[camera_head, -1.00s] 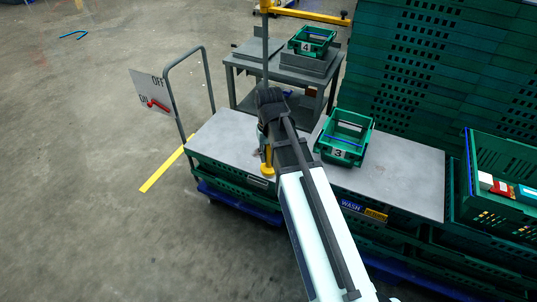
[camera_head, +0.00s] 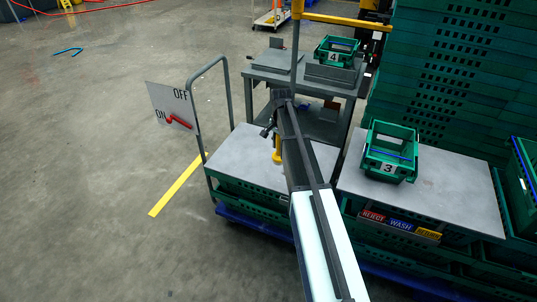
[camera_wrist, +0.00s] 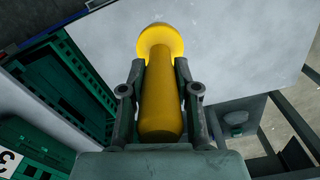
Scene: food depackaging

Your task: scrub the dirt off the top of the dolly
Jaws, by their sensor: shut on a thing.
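My gripper (camera_wrist: 160,95) is shut on a yellow tool (camera_wrist: 162,100) with a smooth handle and a wide rounded end. In the head view the yellow tool (camera_head: 277,152) hangs from my gripper (camera_head: 275,138), in front of a grey flat top (camera_head: 240,155). I cannot tell whether it touches that top. A blue base (camera_head: 240,216), likely the dolly, sits low under green crates below this top; the crates hide most of the blue base's upper side. No dirt on it can be made out. My arm covers part of the grey top.
Green box 3 (camera_head: 388,158) stands on a second grey top (camera_head: 445,190) with REJECT, WASH and RETURN labels. Green box 4 (camera_head: 335,50) is on a grey cart (camera_head: 262,72) behind. An ON/OFF sign (camera_head: 170,105) and tall crate stacks (camera_head: 440,80) flank it. The left floor is open.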

